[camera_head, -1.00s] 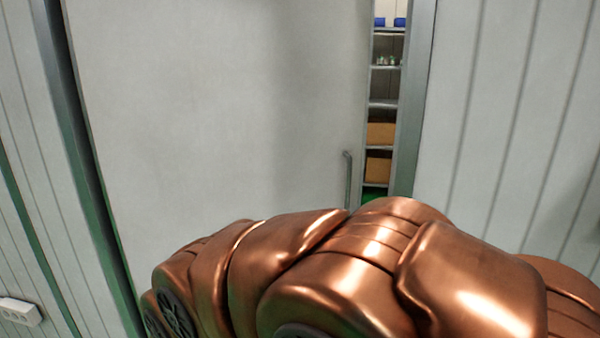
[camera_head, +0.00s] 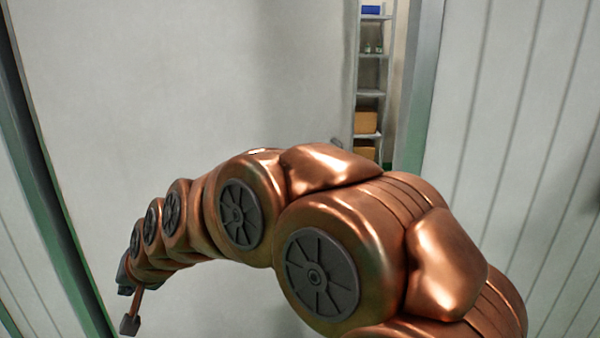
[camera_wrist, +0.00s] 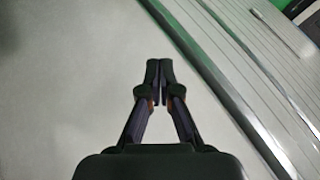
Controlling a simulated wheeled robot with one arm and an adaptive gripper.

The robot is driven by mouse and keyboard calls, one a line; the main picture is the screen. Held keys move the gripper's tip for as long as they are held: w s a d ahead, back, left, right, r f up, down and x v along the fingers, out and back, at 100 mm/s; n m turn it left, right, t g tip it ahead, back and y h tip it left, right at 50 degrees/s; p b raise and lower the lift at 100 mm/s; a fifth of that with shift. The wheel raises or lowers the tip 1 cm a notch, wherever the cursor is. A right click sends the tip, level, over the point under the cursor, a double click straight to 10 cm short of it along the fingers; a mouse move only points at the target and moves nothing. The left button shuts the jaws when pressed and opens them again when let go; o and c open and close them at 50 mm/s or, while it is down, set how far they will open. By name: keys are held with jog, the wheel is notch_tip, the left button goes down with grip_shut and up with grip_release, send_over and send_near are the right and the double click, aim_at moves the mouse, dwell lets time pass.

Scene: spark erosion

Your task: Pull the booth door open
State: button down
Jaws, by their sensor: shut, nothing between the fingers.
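The booth door (camera_head: 190,80) is a large pale grey panel filling the left and middle of the head view. It stands ajar, with a narrow gap along its right edge. Only a small part of the grey handle (camera_head: 336,142) shows near that edge; my arm hides the rest. In the wrist view my gripper (camera_wrist: 159,78) is shut and empty, in front of a plain pale surface that looks like the door.
Through the gap stands a shelf rack (camera_head: 371,93) with blue bins and brown boxes (camera_head: 366,122). A grey-green door post (camera_head: 420,90) and a ribbed wall (camera_head: 510,120) are on the right. In the wrist view a metal strip (camera_wrist: 215,65) runs diagonally beside ribbed panelling.

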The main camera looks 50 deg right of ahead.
jog(key=w+d+r+m+t+h+b, duration=0.1)
jog(key=w+d+r+m+t+h, duration=0.15)
jog(key=w+d, duration=0.3)
jog(key=w+d+r+m+t+h+b, duration=0.1)
jog(key=w+d+r+m+t, duration=0.1)
jog(key=w+d+m, duration=0.3)
jog(key=w+d+r+m+h+b, duration=0.2)
jog(key=d+m+h, duration=0.45)
jog(key=d, duration=1.05)
jog(key=s+d+f+m+g+h+b, duration=0.1)
jog(key=s+d+m+g+h, duration=0.4)
jog(key=d, duration=0.6)
jog(key=s+d+f+m+g+h+b, duration=0.2)
jog(key=s+d+m+g+h, duration=0.2)
jog(key=s+d+m, duration=0.45)
jog(key=w+d+n+p, duration=0.1)
jog(key=w+d+p, duration=0.1)
jog(key=w+d, duration=0.2)
jog(key=w+d+p, duration=0.2)
jog(key=w+d, duration=0.2)
jog(key=d, duration=0.5)
jog(key=shift+n, duration=0.35)
jog(key=shift+r+t, duration=0.1)
jog(key=shift+t, duration=0.15)
